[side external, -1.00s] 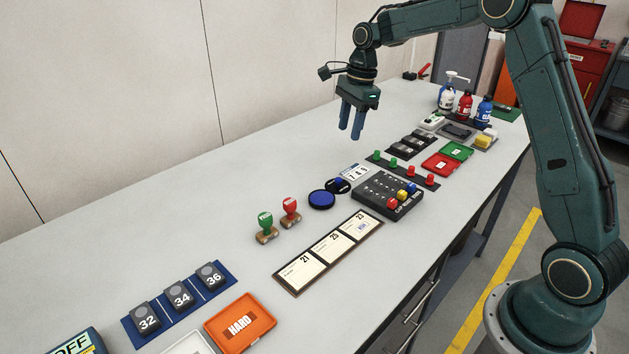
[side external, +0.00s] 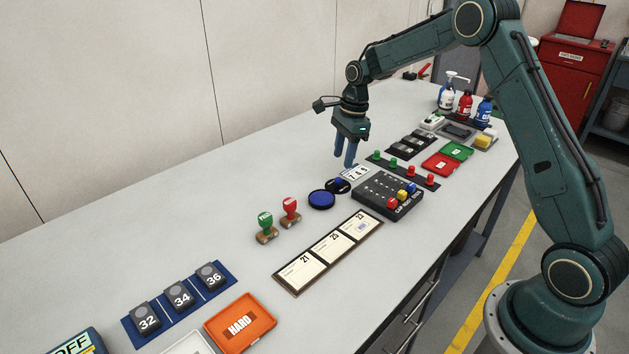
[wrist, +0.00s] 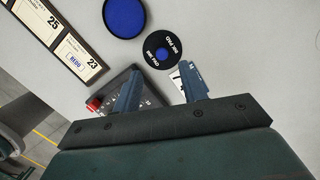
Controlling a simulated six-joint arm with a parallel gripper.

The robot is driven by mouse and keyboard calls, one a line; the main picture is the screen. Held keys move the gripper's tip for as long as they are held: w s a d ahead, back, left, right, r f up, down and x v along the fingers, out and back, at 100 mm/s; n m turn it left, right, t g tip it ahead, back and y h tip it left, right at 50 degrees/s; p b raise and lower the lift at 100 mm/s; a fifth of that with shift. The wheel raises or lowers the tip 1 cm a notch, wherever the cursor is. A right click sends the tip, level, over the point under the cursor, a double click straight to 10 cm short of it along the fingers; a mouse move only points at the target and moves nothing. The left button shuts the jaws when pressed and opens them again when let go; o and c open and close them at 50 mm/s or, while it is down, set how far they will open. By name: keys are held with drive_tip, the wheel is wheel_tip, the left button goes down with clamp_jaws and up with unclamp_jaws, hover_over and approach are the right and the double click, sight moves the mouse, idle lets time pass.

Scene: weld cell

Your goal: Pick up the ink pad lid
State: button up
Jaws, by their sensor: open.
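The ink pad lid (side external: 338,186) is a black disc with a blue knob, lying flat on the table just right of the blue ink pad (side external: 321,199). In the wrist view the lid (wrist: 152,43) shows white lettering around its knob, and the ink pad (wrist: 124,16) is partly cut off by the top edge. My gripper (side external: 344,161) is open and empty, pointing down above the table near the lid. In the wrist view my fingers (wrist: 161,78) are apart, and the lid lies just beyond their tips, untouched.
A white number card (side external: 354,172) lies beside the lid, partly under my fingers in view. A dark box with coloured caps (side external: 387,196) stands close on the right. Red and green stamps (side external: 278,220) stand to the left.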

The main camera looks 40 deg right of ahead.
sight(339, 178)
drive_tip(key=shift+a+f, duration=0.1)
drive_tip(key=shift+f, duration=0.7)
drive_tip(key=shift+w+a+f, duration=0.15)
drive_tip(key=shift+f, duration=1.15)
drive_tip(key=shift+w+a+f, duration=0.15)
drive_tip(key=shift+f, duration=1.1)
clamp_jaws()
